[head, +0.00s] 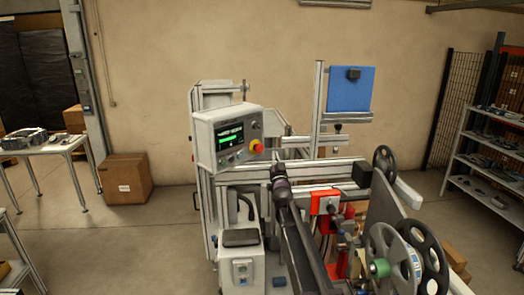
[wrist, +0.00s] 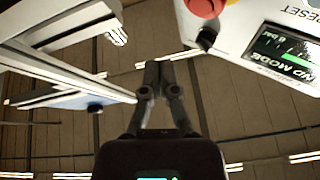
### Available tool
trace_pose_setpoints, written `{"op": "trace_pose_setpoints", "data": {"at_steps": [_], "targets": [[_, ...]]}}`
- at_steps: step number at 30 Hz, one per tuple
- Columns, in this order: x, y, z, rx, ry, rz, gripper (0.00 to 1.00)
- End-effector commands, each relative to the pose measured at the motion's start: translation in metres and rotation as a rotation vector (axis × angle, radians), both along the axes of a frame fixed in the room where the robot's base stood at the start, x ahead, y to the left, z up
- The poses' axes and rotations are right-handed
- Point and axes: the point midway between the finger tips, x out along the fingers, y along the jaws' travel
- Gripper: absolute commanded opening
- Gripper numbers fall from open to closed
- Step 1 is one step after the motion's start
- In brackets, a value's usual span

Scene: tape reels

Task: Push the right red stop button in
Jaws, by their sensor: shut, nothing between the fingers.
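A red stop button (head: 256,146) with a yellow collar sits at the right side of the grey control panel (head: 204,143). In the wrist view the red button (wrist: 204,5) is cut off by the top edge, on the tilted panel (wrist: 235,33). My gripper (wrist: 152,70) is shut and empty, its fingertips together, left of and below the button in that view. In the head view my gripper (head: 278,160) is at the end of my dark arm, right of and slightly below the button. A gap shows between them; its depth is hard to tell.
A blue board (head: 350,89) stands on a frame behind, right of the panel. Tape reels (head: 432,262) and an orange-red box (head: 323,203) are at the lower right. A light grey cabinet (head: 240,268) stands below the panel. Open floor lies to the left.

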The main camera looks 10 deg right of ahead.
Motion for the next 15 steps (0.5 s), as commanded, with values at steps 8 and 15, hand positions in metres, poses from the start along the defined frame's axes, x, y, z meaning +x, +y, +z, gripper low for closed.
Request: {"op": "trace_pose_setpoints", "data": {"at_steps": [8, 15], "targets": [[0.025, 0.018, 0.000, 0.000, 0.000, 0.001, 0.00], [0.035, 0.026, 0.000, 0.000, 0.000, -0.001, 0.00]]}}
